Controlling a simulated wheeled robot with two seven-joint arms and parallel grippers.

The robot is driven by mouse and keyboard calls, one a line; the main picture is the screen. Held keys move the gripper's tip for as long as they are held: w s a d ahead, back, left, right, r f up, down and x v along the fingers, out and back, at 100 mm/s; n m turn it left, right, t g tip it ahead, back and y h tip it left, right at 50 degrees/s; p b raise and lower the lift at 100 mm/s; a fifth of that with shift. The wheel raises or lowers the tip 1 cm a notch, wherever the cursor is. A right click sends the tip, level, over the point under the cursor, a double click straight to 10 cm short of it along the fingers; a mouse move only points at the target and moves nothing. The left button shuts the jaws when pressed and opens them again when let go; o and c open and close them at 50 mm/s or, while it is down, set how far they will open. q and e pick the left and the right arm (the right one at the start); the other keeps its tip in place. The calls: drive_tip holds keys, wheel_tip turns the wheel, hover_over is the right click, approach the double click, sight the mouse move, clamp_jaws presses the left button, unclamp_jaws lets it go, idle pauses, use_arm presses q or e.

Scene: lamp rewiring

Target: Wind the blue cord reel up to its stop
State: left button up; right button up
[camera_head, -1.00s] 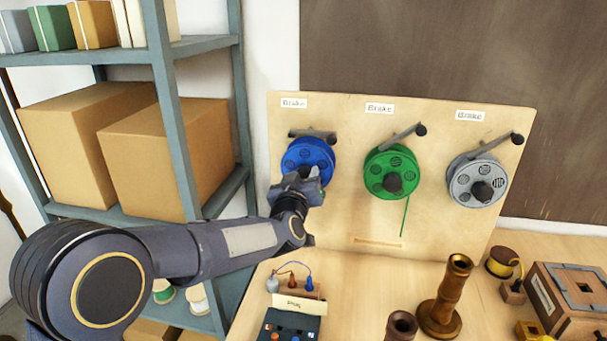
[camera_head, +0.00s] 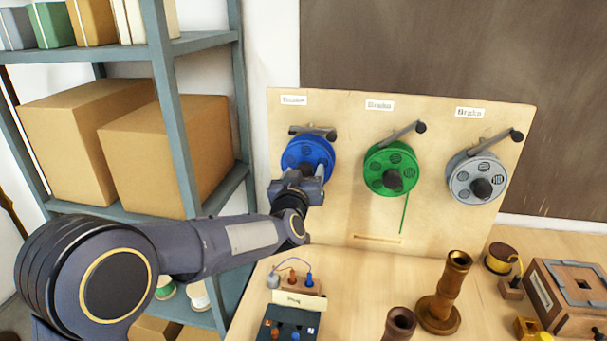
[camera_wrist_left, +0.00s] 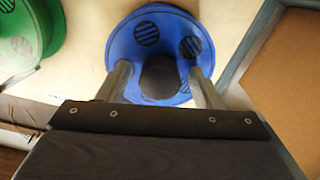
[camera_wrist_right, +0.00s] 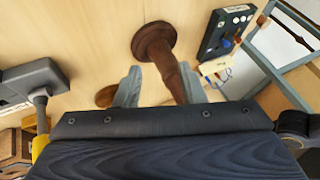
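The blue cord reel (camera_head: 306,152) is mounted at the left of the upright wooden panel, with a dark brake lever (camera_head: 314,132) lying nearly level above it. My left gripper (camera_head: 305,175) is at the reel's front and covers its lower part. In the left wrist view, the reel's blue face (camera_wrist_left: 125,47) has striped round holes and a dark central knob (camera_wrist_left: 160,78). The left fingers stand apart on either side of this knob, with narrow gaps showing. My right gripper (camera_wrist_right: 160,88) is open above the table, outside the head view. No blue cord end is visible.
A green reel (camera_head: 388,160) with a hanging cord and a grey reel (camera_head: 478,165) share the panel (camera_head: 350,215). A shelf (camera_head: 175,110) with boxes stands left. A turned brown post (camera_wrist_right: 155,40) shows near the right fingers. A plug box (camera_head: 290,322) stands on the table.

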use_arm(q)
drive_tip(key=s+a+b, duration=0.1)
drive_tip(key=s, duration=0.6)
drive_tip(key=shift+s+a+b, duration=0.3)
drive_tip(key=shift+b, duration=0.1)
drive_tip(key=s+a+f+g+h, duration=0.1)
drive_tip(key=s+a+f+g, duration=0.15)
drive_tip(key=s+a, duration=0.35)
drive_tip(key=s+a+f+g+h, duration=0.1)
drive_tip(key=s+a+g, duration=0.2)
drive_tip(key=s+a, duration=0.4)
drive_tip(key=s+a+f+g, duration=0.2)
drive_tip(key=s+f, duration=0.1)
drive_tip(key=s, duration=0.4)
drive_tip(key=s+a+f+n+g+y, duration=0.1)
drive_tip(key=s+a+f+g, duration=0.1)
drive_tip(key=s+f, duration=0.2)
drive_tip(key=s+a+f+g, duration=0.2)
drive_tip(key=s+f, duration=0.2)
drive_tip(key=s, duration=0.7)
drive_tip(key=shift+f+n+y, duration=0.2)
drive_tip(key=shift+n+y, duration=0.1)
